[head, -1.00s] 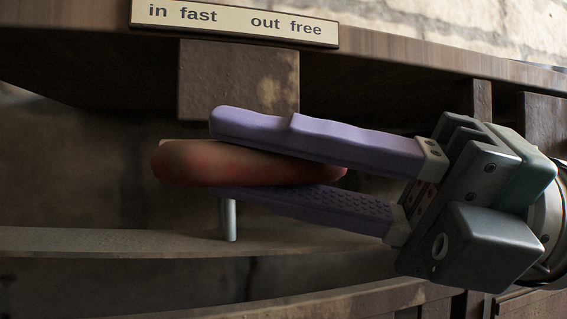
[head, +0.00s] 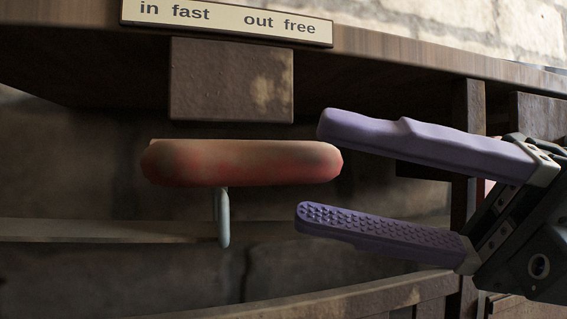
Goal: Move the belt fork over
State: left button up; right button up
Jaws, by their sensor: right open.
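A worn red rounded handle (head: 240,163) lies level in the middle of the head view, below a wooden block; I take it to be the belt fork's grip. A short pale metal pin (head: 223,220) hangs below it. My right gripper (head: 310,170) comes in from the right with its purple fingers spread wide and nothing between them. Its fingertips are at the handle's right end, the upper one above it and the lower one below it. I cannot see the fork itself or the belt. My left gripper is not in view.
A label plate (head: 226,22) reading "in fast out free" is fixed on the wooden beam (head: 400,52) above. A wooden block (head: 231,80) hangs under the beam. A thin rail (head: 100,231) runs behind the pin, and another wooden bar (head: 330,300) crosses below.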

jog(key=v, duration=0.4)
jog(key=shift+d+f, duration=0.1)
jog(key=shift+d, duration=0.2)
